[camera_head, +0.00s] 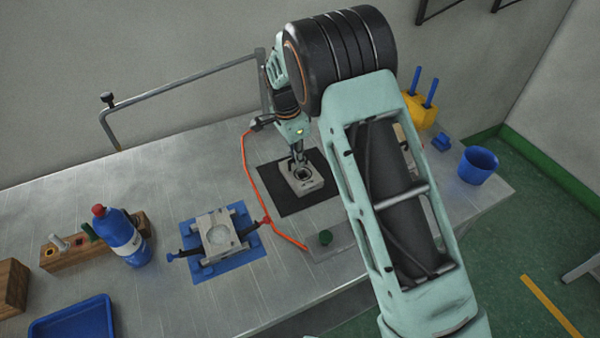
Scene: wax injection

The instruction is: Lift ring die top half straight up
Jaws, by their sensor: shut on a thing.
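My gripper (298,154) points down at the ring die (306,187), a small grey metal block with a round dark recess. The die is on the black mat (268,192) near the middle of the bench. The fingers are shut on the die's top half at its far side. The die is small in the view, so I cannot tell whether the halves are apart or whether it is raised off the mat.
A grey metal block in a blue clamp fixture (232,272) stands to the left. An orange hose (255,185) runs between it and the mat. A blue bottle (122,240), blue tray (72,322), blue cup (477,166) and yellow holder (420,112) stand farther out.

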